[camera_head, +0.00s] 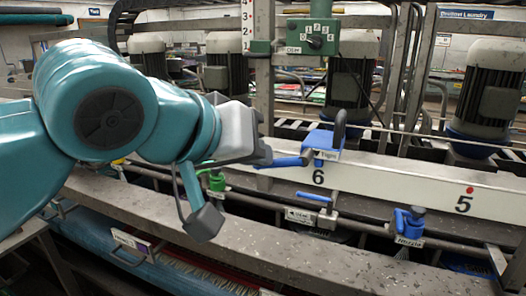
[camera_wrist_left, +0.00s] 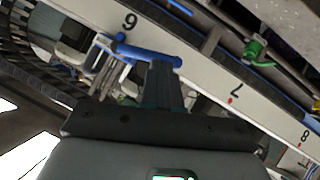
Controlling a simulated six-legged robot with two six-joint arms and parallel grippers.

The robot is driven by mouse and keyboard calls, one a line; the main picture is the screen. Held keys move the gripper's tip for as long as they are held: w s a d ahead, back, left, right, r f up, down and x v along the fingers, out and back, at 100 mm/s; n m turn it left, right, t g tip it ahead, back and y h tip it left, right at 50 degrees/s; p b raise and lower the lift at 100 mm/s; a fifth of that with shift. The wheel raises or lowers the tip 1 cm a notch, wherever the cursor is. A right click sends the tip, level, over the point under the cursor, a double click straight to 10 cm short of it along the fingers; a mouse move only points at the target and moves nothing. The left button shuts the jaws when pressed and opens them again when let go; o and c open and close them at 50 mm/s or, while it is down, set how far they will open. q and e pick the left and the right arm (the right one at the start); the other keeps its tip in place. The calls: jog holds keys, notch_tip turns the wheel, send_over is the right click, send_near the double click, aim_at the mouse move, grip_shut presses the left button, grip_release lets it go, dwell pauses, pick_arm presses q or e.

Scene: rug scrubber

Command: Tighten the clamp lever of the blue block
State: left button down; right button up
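The blue block (camera_head: 323,142) sits on the white rail above the number 6, with a label on its front and a dark curved handle rising from its top. Its blue clamp lever (camera_head: 283,162) points left; it also shows in the left wrist view (camera_wrist_left: 147,53). My left gripper (camera_head: 264,153) comes in from the left at the lever's free end. In the left wrist view its fingers (camera_wrist_left: 164,68) look together, with the tips against or just beside the lever's end. I cannot tell whether they touch. My right gripper is not in view.
A green valve (camera_head: 216,182) and blue valves (camera_head: 408,223) sit on a pipe below the white rail (camera_head: 400,180). A green control box (camera_head: 313,36) hangs above the block. Grey motors (camera_head: 490,90) stand behind. A grey beam (camera_head: 300,250) crosses in front.

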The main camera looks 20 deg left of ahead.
pick_arm(q)
notch_tip(320, 180, down, 7)
jog(key=d+n+t+h+b, duration=0.2)
jog(key=n+h+b, duration=0.5)
jog(key=b, duration=0.9)
jog(key=shift+d+r+n+t+h+b, duration=0.15)
jog(key=shift+d+n+t+h+b, duration=0.2)
jog(key=shift+n+t, duration=0.6)
jog(key=shift+n+g, duration=0.25)
jog(key=shift+n, duration=0.1)
jog(key=shift+r, duration=0.1)
